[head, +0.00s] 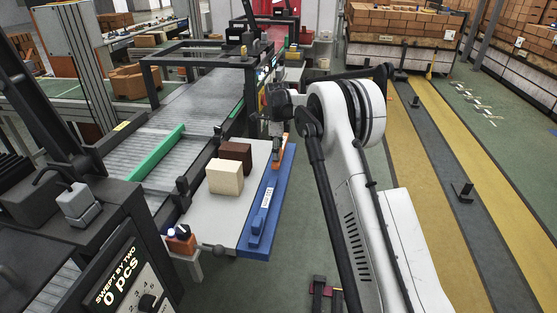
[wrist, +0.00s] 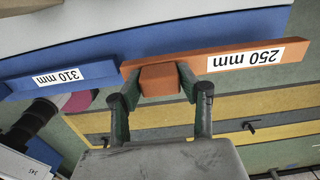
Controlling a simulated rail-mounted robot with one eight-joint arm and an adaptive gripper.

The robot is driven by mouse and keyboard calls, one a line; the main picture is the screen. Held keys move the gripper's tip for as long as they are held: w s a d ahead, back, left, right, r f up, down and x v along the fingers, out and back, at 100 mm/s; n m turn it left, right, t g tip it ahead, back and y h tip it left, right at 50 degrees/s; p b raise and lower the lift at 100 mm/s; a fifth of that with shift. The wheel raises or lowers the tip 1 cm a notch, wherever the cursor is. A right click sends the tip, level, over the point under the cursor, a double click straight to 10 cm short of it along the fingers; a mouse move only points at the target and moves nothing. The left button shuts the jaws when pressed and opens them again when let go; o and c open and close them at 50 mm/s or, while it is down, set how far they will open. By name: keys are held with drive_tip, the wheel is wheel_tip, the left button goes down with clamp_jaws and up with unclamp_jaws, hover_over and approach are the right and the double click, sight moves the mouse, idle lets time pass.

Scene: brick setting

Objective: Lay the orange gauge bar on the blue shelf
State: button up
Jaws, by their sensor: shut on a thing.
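The orange gauge bar (wrist: 215,62), marked 250 mm, shows in the wrist view with its handle block (wrist: 160,78) between the fingers of my gripper (wrist: 158,72). My gripper is shut on that block. In the head view the orange bar (head: 285,148) is at the far end of the blue shelf (head: 283,182), partly hidden by my gripper (head: 277,150). The blue shelf also shows behind the bar in the wrist view (wrist: 190,34). I cannot tell whether the bar touches the shelf.
A blue bar (wrist: 20,86) marked 310 mm lies left of the orange one in the wrist view. Cream (head: 225,177) and dark brown (head: 236,152) blocks stand on the pale tabletop (head: 204,206) beside the shelf. A roller conveyor (head: 190,105) runs further left. Open floor lies right.

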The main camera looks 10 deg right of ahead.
drive_tip(key=shift+f, duration=1.8)
drive_tip(key=shift+f, duration=0.15)
drive_tip(key=o, duration=1.3)
drive_tip(key=shift+c, duration=0.2)
drive_tip(key=shift+r, duration=0.2)
wheel_tip(320, 180, up, 12)
